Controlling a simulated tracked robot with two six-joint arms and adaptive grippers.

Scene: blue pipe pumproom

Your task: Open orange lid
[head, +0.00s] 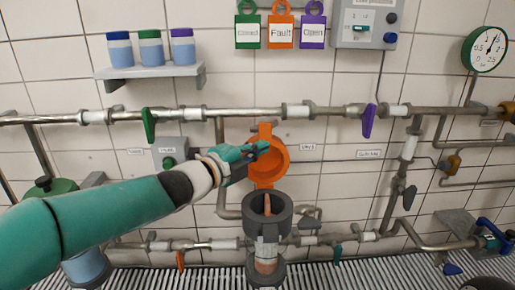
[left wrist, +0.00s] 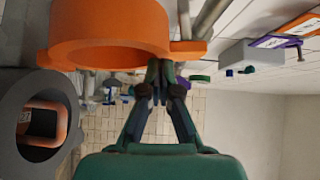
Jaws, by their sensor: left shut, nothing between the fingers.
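The orange lid (head: 280,170) stands raised, above and behind the grey round opening (head: 282,207) of the vertical pipe. The opening is uncovered, and an orange-brown part shows inside it. My left gripper (head: 264,147) is shut and empty, its fingertips in front of the lid's upper part in the head view. In the left wrist view the lid (left wrist: 110,25) fills the upper left, right by the shut fingertips (left wrist: 160,72). Whether they touch it I cannot tell. The grey opening (left wrist: 30,88) is at the left there. My right gripper is not in view.
A horizontal pipe (head: 240,113) with a green handle (head: 148,124) and a purple handle (head: 369,121) runs along the tiled wall behind. A grey box (head: 171,152) is behind my left wrist. A shelf (head: 150,74) with several jars hangs upper left. Floor grating lies below.

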